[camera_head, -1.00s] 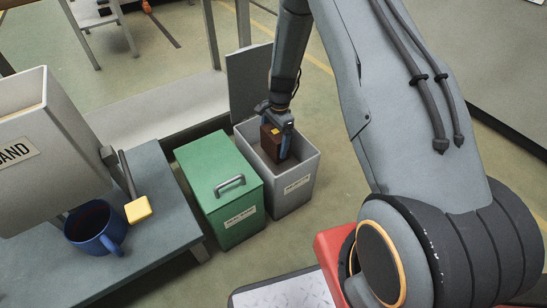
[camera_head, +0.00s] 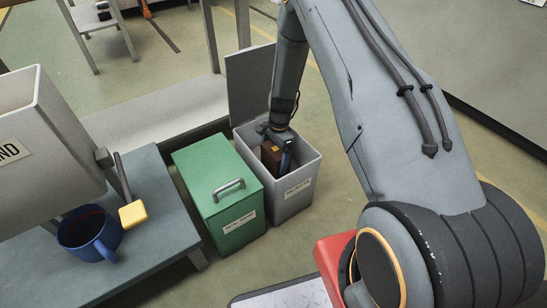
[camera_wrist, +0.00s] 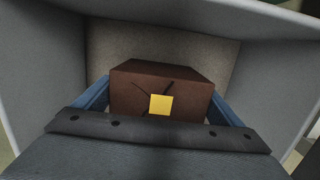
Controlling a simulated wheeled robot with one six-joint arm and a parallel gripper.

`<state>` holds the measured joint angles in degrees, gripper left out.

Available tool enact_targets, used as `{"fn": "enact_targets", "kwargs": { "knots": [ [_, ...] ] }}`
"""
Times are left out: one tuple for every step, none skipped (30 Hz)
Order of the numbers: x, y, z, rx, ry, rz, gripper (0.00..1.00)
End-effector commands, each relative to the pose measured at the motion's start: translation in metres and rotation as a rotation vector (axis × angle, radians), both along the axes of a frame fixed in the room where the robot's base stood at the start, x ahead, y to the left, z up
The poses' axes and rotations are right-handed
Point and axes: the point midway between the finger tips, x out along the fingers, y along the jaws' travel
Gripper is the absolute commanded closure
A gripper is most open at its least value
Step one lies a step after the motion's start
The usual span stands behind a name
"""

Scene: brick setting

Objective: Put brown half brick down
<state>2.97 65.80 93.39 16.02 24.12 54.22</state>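The brown half brick (camera_head: 270,156) is inside the open grey bin (camera_head: 298,186), between the blue fingers of my gripper (camera_head: 280,160). In the wrist view the brick (camera_wrist: 140,92) fills the space between the fingers, and a yellow square sits on its near face along with dark crack lines. My gripper appears shut on it. The bin's grey walls surround the brick in the wrist view. The brick's underside is hidden, so I cannot tell whether it touches the bin floor.
A closed green bin (camera_head: 215,190) with a grey handle stands just left of the grey bin. The grey bin's raised lid (camera_head: 249,92) is behind it. A bench (camera_head: 160,225) at left holds a blue mug (camera_head: 85,240), a yellow-ended tool (camera_head: 132,214) and a sand container (camera_head: 50,150).

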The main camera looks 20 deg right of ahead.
Motion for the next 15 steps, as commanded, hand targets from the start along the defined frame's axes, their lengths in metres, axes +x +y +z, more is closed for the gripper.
{"fn": "enact_targets", "kwargs": {
  "knots": [
    [0.000,0.000,0.000,0.000,0.000,0.000,0.01],
    [0.000,0.000,0.000,0.000,0.000,0.000,0.00],
    [0.000,0.000,0.000,0.000,0.000,0.000,0.00],
    [0.000,0.000,0.000,0.000,0.000,0.000,0.00],
    [0.000,0.000,0.000,0.000,0.000,0.000,0.00],
    [0.000,0.000,0.000,0.000,0.000,0.000,0.00],
    [0.000,0.000,0.000,0.000,0.000,0.000,0.00],
    [0.000,0.000,0.001,0.000,0.000,0.000,0.00],
    [0.000,0.000,0.002,0.000,0.000,0.000,0.00],
    [0.000,0.000,0.003,0.000,0.000,0.000,0.00],
    [0.000,0.000,0.005,0.000,-0.001,0.000,0.00],
    [0.001,-0.001,0.009,-0.001,-0.001,0.000,0.00],
    [0.001,-0.001,0.013,0.000,-0.002,0.000,0.00],
    [0.001,-0.002,0.017,0.000,-0.002,0.000,0.00],
    [0.001,-0.002,0.024,0.000,-0.003,0.000,0.00]
  ]
}}
